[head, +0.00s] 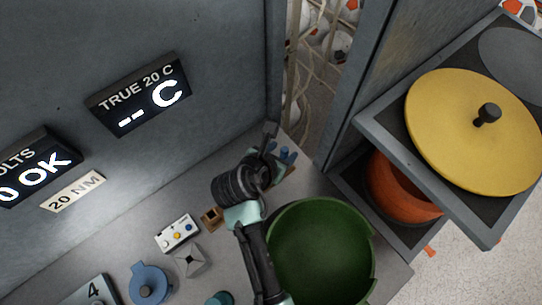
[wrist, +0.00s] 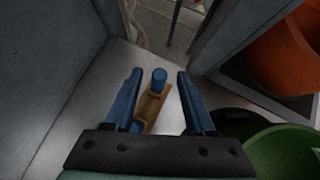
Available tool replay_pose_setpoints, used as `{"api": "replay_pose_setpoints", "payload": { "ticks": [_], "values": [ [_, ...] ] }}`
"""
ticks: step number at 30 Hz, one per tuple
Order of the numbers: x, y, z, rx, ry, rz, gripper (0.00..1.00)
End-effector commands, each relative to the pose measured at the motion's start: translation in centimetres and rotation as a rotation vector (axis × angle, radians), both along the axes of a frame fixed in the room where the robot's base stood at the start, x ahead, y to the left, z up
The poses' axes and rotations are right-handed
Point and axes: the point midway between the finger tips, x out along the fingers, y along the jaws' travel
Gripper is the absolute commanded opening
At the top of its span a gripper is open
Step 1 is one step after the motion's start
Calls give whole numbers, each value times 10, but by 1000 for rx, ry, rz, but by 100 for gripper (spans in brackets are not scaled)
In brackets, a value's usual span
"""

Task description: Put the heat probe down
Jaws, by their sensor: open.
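The heat probe seems to be the blue piece with a round end (wrist: 159,77) in the wrist view, resting at a brown holder (wrist: 152,104) on the grey bench. My gripper (wrist: 159,88) is open, with one blue finger on each side of the probe and a visible gap to both. In the head view my gripper (head: 273,148) is at the back corner of the bench, partly hidden by my wrist. Blue parts (head: 287,155) show beside it there. I cannot tell the probe from my fingers in that view.
A large green bowl (head: 318,205) stands right of my arm. An orange pot (head: 402,190) sits under a yellow disc (head: 470,130) on the right. A small panel (head: 177,233) and a blue lidded piece (head: 149,284) lie left. The wall display (head: 140,95) reads "TRUE 20 C" and "-- C".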

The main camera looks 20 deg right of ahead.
Motion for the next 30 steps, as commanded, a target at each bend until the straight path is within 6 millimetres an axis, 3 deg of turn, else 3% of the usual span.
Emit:
{"api": "replay_pose_setpoints", "payload": {
  "ticks": [12,21,26,29,30],
  "values": [
    [-38,42,56,1,-2,2,55],
    [-45,50,68,2,-3,-1,55],
    [-23,62,89,111,-151,-54,55],
    [9,79,130,306,-391,-140,55],
    [24,85,154,409,-508,-180,55]
  ]
}}
